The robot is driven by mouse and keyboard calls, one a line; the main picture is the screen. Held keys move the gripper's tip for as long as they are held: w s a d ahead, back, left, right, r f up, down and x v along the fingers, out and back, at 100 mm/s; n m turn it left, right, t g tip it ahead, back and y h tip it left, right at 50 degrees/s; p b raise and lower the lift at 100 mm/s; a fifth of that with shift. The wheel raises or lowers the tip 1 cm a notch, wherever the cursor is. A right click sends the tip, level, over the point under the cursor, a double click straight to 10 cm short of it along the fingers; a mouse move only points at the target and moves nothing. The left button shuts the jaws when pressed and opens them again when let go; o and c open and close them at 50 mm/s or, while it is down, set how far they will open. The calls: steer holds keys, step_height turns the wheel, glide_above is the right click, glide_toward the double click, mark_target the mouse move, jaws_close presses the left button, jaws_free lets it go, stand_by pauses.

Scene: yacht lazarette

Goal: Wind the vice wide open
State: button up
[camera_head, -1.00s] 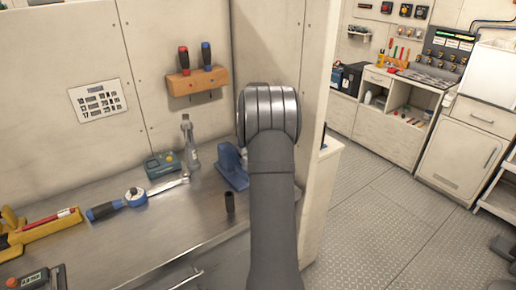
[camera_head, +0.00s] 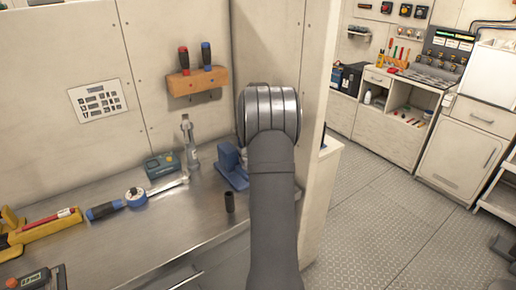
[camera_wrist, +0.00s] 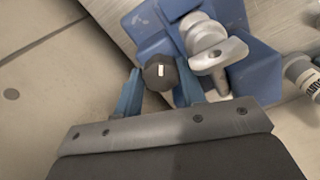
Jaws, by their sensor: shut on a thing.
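The blue vice (camera_head: 231,166) stands on the steel bench against the partition; my arm hides much of it in the head view. In the wrist view its blue body (camera_wrist: 253,76) fills the upper right, with a pale metal screw part (camera_wrist: 215,50) at its middle. A dark hexagonal knob (camera_wrist: 160,72), with a small light mark, sits left of that metal part. My gripper (camera_wrist: 160,86) has its two blue fingers on either side of this knob and is shut on it. My gripper is hidden behind my arm in the head view.
A dark cylinder (camera_head: 229,202) stands on the bench in front of the vice. A wrench with a blue handle (camera_head: 104,210) and a teal device (camera_head: 161,165) lie to the left. A grey container (camera_wrist: 301,75) is at the wrist view's right edge. The partition (camera_head: 314,130) stands close on the right.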

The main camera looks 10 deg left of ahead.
steer(key=o, duration=1)
steer(key=shift+m, duration=0.9)
step_height(320, 180, up, 18)
steer(key=m, duration=1.7)
steer(key=shift+w+m, duration=0.25)
steer(key=shift+m, duration=0.15)
steer(key=shift+f, duration=0.1)
